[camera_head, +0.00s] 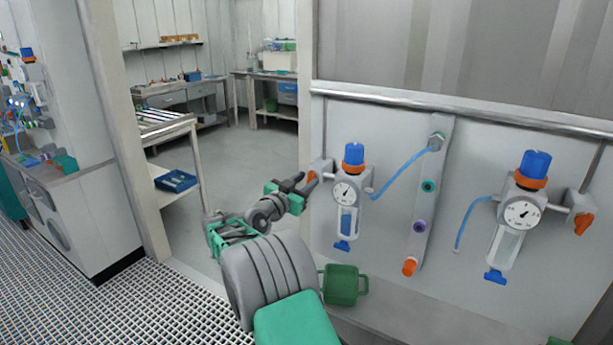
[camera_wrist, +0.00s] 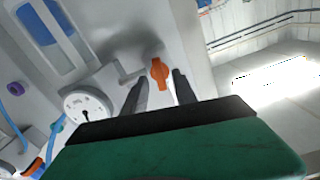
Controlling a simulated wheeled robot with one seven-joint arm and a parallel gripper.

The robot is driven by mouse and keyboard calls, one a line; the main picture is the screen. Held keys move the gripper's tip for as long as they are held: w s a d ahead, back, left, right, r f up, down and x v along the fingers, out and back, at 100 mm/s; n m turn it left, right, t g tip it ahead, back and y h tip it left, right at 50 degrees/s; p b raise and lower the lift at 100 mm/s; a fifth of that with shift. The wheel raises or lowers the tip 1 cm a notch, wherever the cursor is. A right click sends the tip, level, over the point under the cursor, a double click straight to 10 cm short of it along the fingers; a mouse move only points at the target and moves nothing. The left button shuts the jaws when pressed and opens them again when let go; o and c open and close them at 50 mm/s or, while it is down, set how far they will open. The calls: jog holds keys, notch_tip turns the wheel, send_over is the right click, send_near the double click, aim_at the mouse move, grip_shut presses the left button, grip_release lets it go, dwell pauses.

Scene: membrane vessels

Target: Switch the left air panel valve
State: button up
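The left air panel valve is a small orange handle (camera_head: 312,175) on a grey block at the left of the left air regulator (camera_head: 347,190). In the wrist view the orange handle (camera_wrist: 159,73) shows between the two dark fingertips of my gripper (camera_wrist: 161,84), with a visible gap on each side. My gripper (camera_head: 307,184) is open at the handle in the head view and partly covers it. I cannot tell how deep the handle lies between the fingers. The regulator's round gauge (camera_wrist: 88,105) is at the left in the wrist view.
A second regulator (camera_head: 517,212) with its own orange valve handle (camera_head: 583,223) is at the right of the panel. A strip with coloured ports (camera_head: 425,200) and blue hoses lies between them. A green container (camera_head: 343,285) is below. An open doorway is at the left.

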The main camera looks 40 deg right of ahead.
jog(key=shift+w+d, duration=0.15)
jog(key=shift+d, duration=0.25)
grip_shut()
